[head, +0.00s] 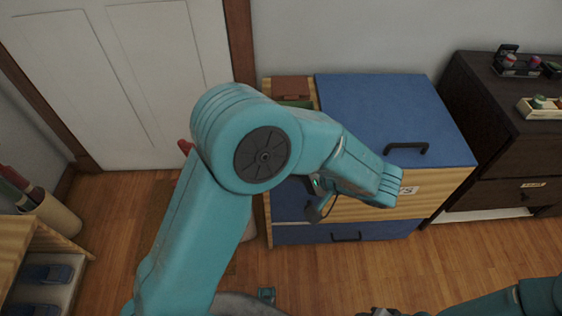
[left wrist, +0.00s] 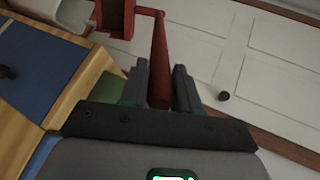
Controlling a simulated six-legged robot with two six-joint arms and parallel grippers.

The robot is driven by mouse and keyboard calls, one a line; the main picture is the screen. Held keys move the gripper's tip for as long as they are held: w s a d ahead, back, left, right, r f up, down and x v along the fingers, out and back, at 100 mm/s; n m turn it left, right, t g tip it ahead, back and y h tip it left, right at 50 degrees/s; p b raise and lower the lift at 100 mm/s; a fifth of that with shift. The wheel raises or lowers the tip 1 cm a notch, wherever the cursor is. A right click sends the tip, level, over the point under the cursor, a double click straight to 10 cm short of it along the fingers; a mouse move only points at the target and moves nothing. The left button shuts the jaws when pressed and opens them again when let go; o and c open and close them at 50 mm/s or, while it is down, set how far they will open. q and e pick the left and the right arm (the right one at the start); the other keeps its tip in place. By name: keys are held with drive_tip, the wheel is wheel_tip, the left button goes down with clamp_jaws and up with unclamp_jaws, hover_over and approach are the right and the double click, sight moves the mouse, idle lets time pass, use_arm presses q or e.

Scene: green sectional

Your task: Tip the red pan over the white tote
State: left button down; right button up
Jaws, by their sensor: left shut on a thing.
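In the left wrist view, the red pan (left wrist: 129,18) is at the top, mostly cut off by the frame edge. Its long handle (left wrist: 159,60) runs down between the fingers of my left gripper (left wrist: 160,88), which is shut on it. In the head view, only a small red piece of the pan (head: 185,147) shows left of my arm's elbow; my arm hides the gripper's fingers. A white container, likely the tote (left wrist: 62,12), is partly visible at the top left of the wrist view, beyond the pan. My right gripper (head: 380,312) barely shows at the bottom edge.
A wooden cabinet with a blue top (head: 385,110) stands behind my left arm. A dark dresser (head: 510,140) with small items is at the right. A white door (head: 120,80) is at the back left. Wooden floor (head: 430,255) is open in front of the cabinet.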

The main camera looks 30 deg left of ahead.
use_arm(q)
drive_tip(key=shift+d+f+y+b, duration=0.3)
drive_tip(key=shift+d+f+b, duration=0.35)
drive_tip(key=shift+d+f, duration=0.1)
drive_tip(key=shift+a+r, duration=0.1)
drive_tip(key=shift+r, duration=0.15)
drive_tip(key=a+r+h+p, duration=0.2)
drive_tip(key=a+r+p, duration=0.3)
drive_tip(key=a, duration=0.4)
drive_tip(key=a+r+h+p, duration=0.3)
drive_tip(key=a+r+p, duration=0.2)
drive_tip(key=a, duration=0.5)
drive_tip(key=shift+w+a+r, duration=0.3)
drive_tip(key=shift+w+r, duration=0.15)
drive_tip(key=shift+r, duration=0.15)
drive_tip(key=w+a+r+h+p, duration=0.1)
drive_tip(key=a+h+p, duration=0.4)
drive_tip(key=a+p, duration=1.4)
drive_tip(key=a, duration=0.3)
drive_tip(key=shift+r, duration=0.35)
